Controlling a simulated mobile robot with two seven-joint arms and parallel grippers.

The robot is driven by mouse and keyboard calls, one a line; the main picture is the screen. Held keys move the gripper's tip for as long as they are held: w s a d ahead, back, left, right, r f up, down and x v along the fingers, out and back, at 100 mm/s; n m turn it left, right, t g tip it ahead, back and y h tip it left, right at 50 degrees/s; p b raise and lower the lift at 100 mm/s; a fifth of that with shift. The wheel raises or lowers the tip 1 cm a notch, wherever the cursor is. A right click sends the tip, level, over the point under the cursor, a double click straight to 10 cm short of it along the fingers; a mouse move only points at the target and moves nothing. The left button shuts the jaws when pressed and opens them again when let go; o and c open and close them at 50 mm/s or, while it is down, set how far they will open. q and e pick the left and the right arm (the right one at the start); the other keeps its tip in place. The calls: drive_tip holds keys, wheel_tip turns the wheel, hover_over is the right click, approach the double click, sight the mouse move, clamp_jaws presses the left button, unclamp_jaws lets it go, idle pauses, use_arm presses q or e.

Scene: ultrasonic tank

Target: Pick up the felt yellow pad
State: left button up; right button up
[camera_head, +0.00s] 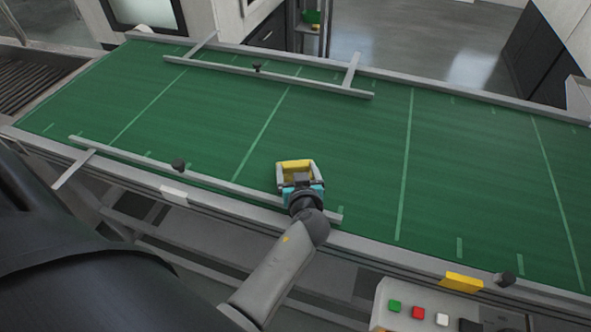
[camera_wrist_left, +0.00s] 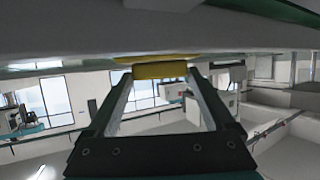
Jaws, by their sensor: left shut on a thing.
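The yellow pad (camera_head: 296,163) is at the tips of my left gripper (camera_head: 299,171), over the green conveyor belt near its front rail. In the left wrist view the pad (camera_wrist_left: 160,71) spans the gap between the two fingertips (camera_wrist_left: 159,77). The left gripper is shut on it. Whether the pad touches the belt or is a little above it, I cannot tell. My right gripper is not in view.
The green belt (camera_head: 370,140) is mostly clear. Metal guide rails run along the back (camera_head: 265,73) and the front (camera_head: 215,180). A yellow piece (camera_head: 462,283) sits on the front edge, above a control box (camera_head: 430,312) with coloured buttons.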

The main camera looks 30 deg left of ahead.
use_arm(q)
drive_tip(key=c, duration=0.6)
drive_tip(key=shift+o, duration=0.2)
drive_tip(key=shift+w+a+r, duration=0.1)
drive_tip(key=shift+r, duration=0.05)
